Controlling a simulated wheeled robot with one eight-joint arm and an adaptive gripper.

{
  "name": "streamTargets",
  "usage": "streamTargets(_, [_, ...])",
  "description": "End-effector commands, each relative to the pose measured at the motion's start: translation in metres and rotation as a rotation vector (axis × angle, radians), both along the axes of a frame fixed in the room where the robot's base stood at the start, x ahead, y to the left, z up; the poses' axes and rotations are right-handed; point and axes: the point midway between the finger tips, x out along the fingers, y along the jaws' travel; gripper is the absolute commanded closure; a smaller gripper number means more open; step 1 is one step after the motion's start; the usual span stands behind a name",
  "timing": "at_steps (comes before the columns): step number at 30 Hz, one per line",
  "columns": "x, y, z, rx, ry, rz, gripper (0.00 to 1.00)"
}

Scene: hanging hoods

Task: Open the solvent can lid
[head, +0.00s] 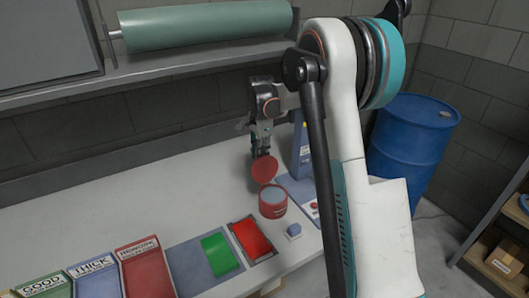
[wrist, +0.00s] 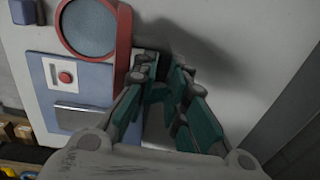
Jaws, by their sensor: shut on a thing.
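The solvent can (head: 273,208) is a small red can near the table's front, with a grey round surface inside its rim. Its red lid (head: 265,170) stands raised, tilted up at the back of the can, so the mouth is uncovered. My gripper (head: 261,153) is behind the lid, shut on it at its upper edge; the exact contact is hard to see. In the wrist view the can's red rim and grey mesh-like inside (wrist: 90,28) show at the upper left. My gripper's fingers (wrist: 163,72) are beside it to the right, and the lid is not clear there.
Labelled bins (head: 145,268) stand at the front left. A blue upright box (head: 303,150) is behind the can. A blue barrel (head: 412,140) stands right.

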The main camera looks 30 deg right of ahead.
Motion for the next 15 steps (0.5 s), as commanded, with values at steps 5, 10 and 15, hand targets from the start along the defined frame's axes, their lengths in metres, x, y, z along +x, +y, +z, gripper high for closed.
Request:
streamTargets(5, [0.011, 0.003, -0.011, 0.003, 0.007, 0.002, 1.00])
streamTargets(10, [0.023, 0.003, -0.016, 0.002, 0.000, 0.001, 1.00])
streamTargets(15, [0.030, 0.004, -0.020, 0.003, -0.005, 0.001, 1.00])
